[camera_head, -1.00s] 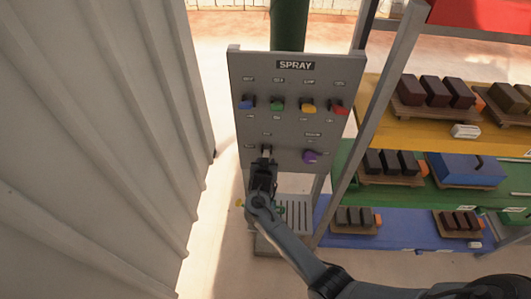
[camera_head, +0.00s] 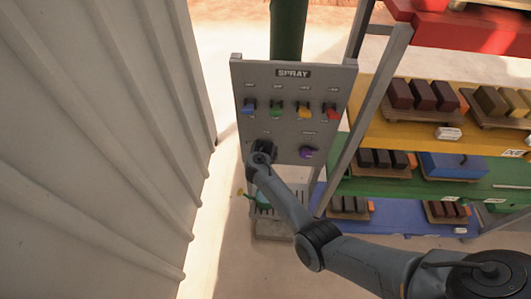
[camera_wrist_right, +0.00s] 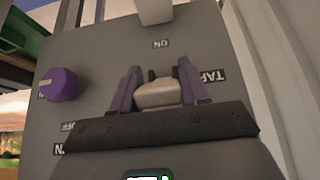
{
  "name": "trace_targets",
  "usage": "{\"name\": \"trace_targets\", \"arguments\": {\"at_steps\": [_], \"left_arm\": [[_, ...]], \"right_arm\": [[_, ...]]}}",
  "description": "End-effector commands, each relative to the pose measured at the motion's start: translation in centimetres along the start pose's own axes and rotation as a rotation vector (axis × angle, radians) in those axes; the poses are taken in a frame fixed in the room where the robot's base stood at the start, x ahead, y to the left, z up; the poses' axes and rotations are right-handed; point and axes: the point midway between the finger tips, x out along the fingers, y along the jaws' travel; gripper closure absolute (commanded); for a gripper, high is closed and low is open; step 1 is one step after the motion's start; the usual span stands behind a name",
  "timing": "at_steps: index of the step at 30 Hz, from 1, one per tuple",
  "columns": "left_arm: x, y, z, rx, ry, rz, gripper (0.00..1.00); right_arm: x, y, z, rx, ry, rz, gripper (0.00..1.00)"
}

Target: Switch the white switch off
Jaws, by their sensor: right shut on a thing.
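The white switch (camera_wrist_right: 157,93) is a pale rounded knob on the grey panel, seen in the right wrist view. The two purplish fingers of my right gripper (camera_wrist_right: 158,70) stand on either side of it, shut on it. In the head view my right gripper (camera_head: 263,148) is at the lower left of the SPRAY panel (camera_head: 285,128), and the hand hides the switch there. A label beside the switch in the wrist view reads ON or NO. My left gripper is not in view.
A purple knob (camera_head: 307,153) sits right of my gripper. Blue (camera_head: 249,107), green (camera_head: 277,109), yellow (camera_head: 305,112) and red (camera_head: 330,113) knobs form a row above. A shelf with blocks stands right, a ribbed white wall (camera_head: 100,150) left.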

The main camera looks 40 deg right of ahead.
Motion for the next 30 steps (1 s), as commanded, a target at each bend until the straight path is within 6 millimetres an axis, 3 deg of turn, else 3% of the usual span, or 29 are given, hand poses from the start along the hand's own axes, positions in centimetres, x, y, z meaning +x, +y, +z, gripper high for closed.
{"name": "trace_targets", "arguments": {"at_steps": [7, 8, 12, 23, 30], "left_arm": [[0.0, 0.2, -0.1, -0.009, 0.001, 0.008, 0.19], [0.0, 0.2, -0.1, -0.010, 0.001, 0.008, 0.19], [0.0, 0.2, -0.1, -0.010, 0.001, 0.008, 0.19], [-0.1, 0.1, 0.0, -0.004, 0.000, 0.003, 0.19], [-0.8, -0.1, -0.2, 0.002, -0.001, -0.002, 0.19]], "right_arm": [[0.0, 0.0, -0.1, 0.001, 0.000, -0.001, 1.00], [0.0, 0.0, -0.1, 0.001, 0.000, -0.001, 0.54], [0.0, 0.0, -0.1, 0.001, 0.000, -0.001, 0.34], [-0.3, 0.0, -0.1, 0.001, 0.001, 0.000, 0.34], [-3.1, 0.0, -0.1, 0.002, 0.002, -0.001, 0.34]]}}
